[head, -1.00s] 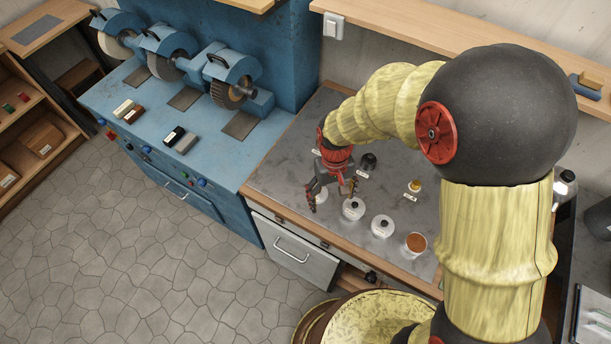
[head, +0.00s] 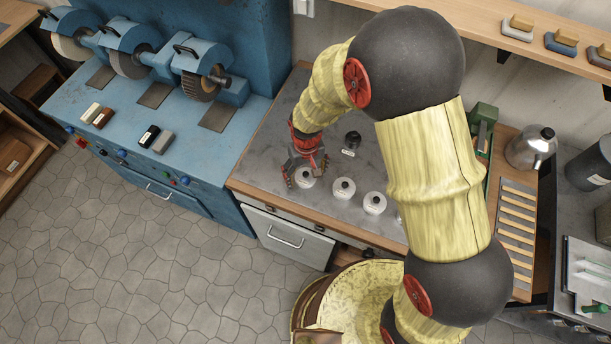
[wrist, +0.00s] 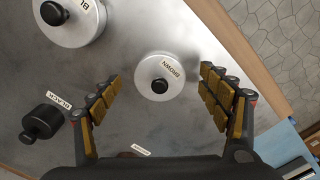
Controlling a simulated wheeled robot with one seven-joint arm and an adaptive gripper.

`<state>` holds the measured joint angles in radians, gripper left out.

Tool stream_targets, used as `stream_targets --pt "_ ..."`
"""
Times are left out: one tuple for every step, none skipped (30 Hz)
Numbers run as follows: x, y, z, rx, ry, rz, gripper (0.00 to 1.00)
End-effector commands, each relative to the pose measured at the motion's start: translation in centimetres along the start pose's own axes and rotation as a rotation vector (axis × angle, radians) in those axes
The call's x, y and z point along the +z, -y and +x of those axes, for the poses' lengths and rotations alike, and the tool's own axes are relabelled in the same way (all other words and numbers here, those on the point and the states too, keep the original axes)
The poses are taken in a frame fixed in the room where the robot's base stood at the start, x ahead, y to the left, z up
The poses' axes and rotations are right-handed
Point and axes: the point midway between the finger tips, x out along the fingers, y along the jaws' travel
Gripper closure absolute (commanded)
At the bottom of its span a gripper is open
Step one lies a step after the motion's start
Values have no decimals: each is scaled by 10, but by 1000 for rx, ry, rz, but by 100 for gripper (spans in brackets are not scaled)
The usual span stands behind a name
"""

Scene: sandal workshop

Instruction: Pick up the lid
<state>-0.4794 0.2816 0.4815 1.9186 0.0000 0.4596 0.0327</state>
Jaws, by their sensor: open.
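A round pale lid (wrist: 160,78) with a black knob and the label BROWN shows in the wrist view. It lies between the two spread fingers of my gripper (wrist: 164,95), with bare space on both sides. In the head view the leftmost white pot (head: 306,179) stands under my gripper (head: 304,174), partly hidden by its fingers. My gripper is open and empty, pointing down at the counter. I cannot tell its exact height above the lid.
Two more lidded pots (head: 342,188) (head: 374,203) stand to the right on the grey counter (head: 268,168). A black knobbed piece (wrist: 42,118) labelled BLACK sits left in the wrist view. Blue grinding machines (head: 205,75) stand to the left.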

Motion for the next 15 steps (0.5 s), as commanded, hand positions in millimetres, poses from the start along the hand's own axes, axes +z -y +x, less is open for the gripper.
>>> stream_targets --pt "0 0 4 0 2 0 22" --pt "0 0 6 0 1 0 22" --pt "0 0 7 0 1 0 22" --pt "0 0 7 0 0 0 22" --pt "0 0 7 0 0 0 22" --pt "0 0 7 0 0 0 22" --pt "0 0 7 0 0 0 22" --pt "0 0 7 0 0 0 22" --pt "0 0 7 0 0 0 22" --pt "0 0 7 0 0 0 24" --pt "0 0 7 0 0 0 25" --pt "0 0 7 0 0 0 28" --pt "0 0 7 0 0 0 29" --pt "0 0 7 0 0 0 31" --pt "0 0 7 0 0 0 33"
